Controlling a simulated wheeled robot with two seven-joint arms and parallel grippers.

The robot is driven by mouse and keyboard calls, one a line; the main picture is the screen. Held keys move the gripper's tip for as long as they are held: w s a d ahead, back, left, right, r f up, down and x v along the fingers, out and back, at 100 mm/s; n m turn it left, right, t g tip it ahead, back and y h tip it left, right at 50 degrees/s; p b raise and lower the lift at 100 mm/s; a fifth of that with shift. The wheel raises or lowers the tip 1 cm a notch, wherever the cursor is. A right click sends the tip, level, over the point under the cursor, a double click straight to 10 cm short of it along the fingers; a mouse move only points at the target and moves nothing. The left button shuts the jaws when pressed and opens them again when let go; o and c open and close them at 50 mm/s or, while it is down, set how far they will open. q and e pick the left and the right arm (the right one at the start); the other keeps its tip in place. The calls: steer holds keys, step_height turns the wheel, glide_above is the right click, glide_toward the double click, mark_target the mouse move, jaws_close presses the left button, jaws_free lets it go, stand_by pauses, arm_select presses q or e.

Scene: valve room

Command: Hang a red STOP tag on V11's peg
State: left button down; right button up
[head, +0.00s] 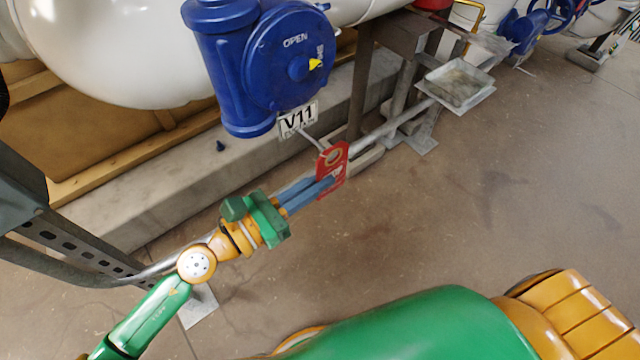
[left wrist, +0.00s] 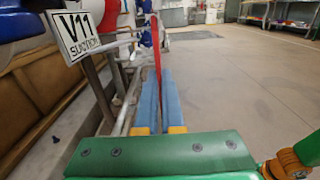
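V11's white label plate (head: 298,119) hangs below the blue valve actuator (head: 290,60); in the left wrist view the plate (left wrist: 76,33) is at upper left. A thin pale peg (head: 312,138) runs from beside the plate toward the red STOP tag (head: 340,152). My left gripper (head: 326,184) has its blue fingers closed on the lower part of the tag. The tag is upright, its holed end up by the peg's tip. I cannot tell whether the peg passes through the hole. In the left wrist view the tag (left wrist: 155,42) shows edge-on between the fingers. My right gripper is out of view.
A pale pipe rail (head: 395,122) runs behind the tag. A small metal tray (head: 458,84) stands at upper right. A concrete plinth (head: 180,170) lies below the large white pipe (head: 130,45). The floor (head: 480,210) to the right is clear.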

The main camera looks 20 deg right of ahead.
arm_select(q)
steer(key=shift+w+a, duration=0.2)
stand_by(0.7)
steer(key=shift+w+f+b, duration=0.1)
steer(key=shift+b, duration=0.2)
steer(key=shift+w+a+b, duration=0.3)
steer(key=shift+w+b, duration=0.1)
steer(key=shift+w, duration=0.3)
